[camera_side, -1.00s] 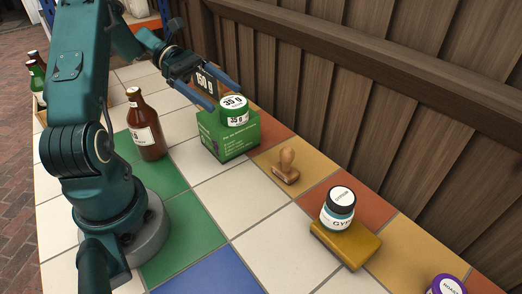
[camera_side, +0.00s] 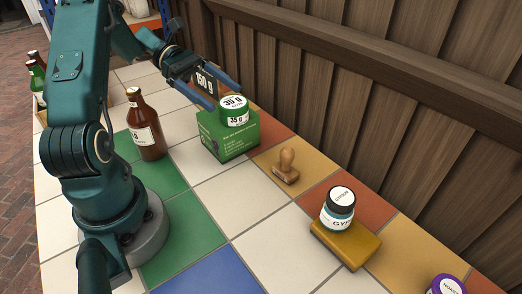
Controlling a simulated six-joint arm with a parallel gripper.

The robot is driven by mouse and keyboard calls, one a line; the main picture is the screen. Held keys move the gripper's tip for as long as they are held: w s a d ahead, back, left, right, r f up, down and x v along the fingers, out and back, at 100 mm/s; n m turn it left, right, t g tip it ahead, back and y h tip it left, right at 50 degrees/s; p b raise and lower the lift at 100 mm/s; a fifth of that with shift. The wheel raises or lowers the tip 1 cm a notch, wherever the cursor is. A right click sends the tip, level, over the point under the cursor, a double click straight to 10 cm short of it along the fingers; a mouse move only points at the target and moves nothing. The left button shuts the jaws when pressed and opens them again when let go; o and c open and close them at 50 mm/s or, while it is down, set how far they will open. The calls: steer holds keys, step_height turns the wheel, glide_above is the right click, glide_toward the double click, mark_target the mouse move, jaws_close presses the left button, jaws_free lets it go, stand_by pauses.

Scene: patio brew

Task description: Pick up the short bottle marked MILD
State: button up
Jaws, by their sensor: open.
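A brown bottle (camera_side: 146,125) with a pale label stands upright on the tiles to the right of my arm. Its label is too small to read, so I cannot tell whether it says MILD. More bottles (camera_side: 37,72) stand at the far left edge, partly hidden by my arm, and their labels are unreadable. My gripper (camera_side: 224,97) is open, to the right of the brown bottle and apart from it. Its fingers point toward the tin marked 35 g (camera_side: 234,110), with a dark item marked 150 g (camera_side: 205,82) showing between them.
The tin sits on a green box (camera_side: 229,139). A wooden stamp (camera_side: 286,166), a jar (camera_side: 338,208) on a yellow block (camera_side: 346,245) and a purple-lidded jar (camera_side: 446,286) line the right side. A wooden wall (camera_side: 370,90) closes the back. The middle tiles are clear.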

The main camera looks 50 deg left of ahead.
step_height(320, 180, up, 11)
steer(key=s+d+f+m+g+y, duration=0.2)
steer(key=s+d+f+m+g, duration=0.3)
steer(key=d+m+g, duration=0.15)
step_height(320, 180, up, 5)
steer(key=m+g+y, duration=0.4)
steer(key=m+y, duration=1.9)
steer(key=m, duration=0.6)
glide_above(156, 132)
steer(key=a, duration=0.1)
steer(key=shift+m, duration=0.25)
steer(key=f, duration=1.8)
steer(key=shift+s+a, duration=0.2)
steer(key=shift+s, duration=0.1)
steer(key=shift+f, duration=0.5)
steer(key=shift+x, duration=2.55)
